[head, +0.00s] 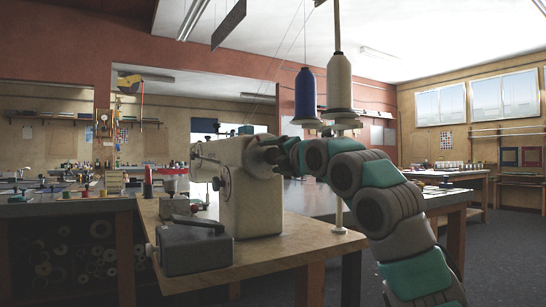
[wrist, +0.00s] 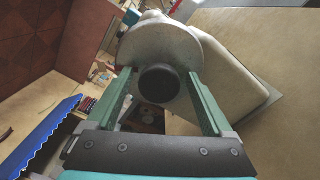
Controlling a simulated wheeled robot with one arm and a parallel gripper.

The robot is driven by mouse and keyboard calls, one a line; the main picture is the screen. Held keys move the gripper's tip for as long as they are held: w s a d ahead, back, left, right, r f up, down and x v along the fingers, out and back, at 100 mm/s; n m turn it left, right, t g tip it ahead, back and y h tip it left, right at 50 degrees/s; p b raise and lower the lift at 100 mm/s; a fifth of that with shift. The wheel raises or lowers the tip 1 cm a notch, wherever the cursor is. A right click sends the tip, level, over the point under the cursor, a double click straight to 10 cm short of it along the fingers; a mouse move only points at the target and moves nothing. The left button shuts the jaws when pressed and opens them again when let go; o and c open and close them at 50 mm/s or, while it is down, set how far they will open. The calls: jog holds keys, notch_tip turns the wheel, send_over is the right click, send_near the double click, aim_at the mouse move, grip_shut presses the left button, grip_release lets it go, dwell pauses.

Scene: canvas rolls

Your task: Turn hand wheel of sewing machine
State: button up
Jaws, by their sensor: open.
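The cream sewing machine (head: 240,200) stands on a wooden table, and its pale body (wrist: 236,75) also shows in the wrist view. Its hand wheel is a grey disc (wrist: 160,42) with a dark round hub (wrist: 158,83) in the middle. My gripper (wrist: 159,77) is open, with one green finger on each side of the dark hub. The fingertips reach close to the face of the disc; I cannot tell whether they touch it. In the head view my gripper (head: 273,155) is at the machine's right end and largely hides the wheel.
A dark grey box (head: 195,248) sits at the table's (head: 290,255) front left. A blue thread cone (head: 305,95) and a cream cone (head: 339,85) stand on a stand behind my arm. A blue ridged object (wrist: 42,138) is left of my gripper. Dark floor (head: 500,255) is clear at right.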

jog(key=c, duration=1.3)
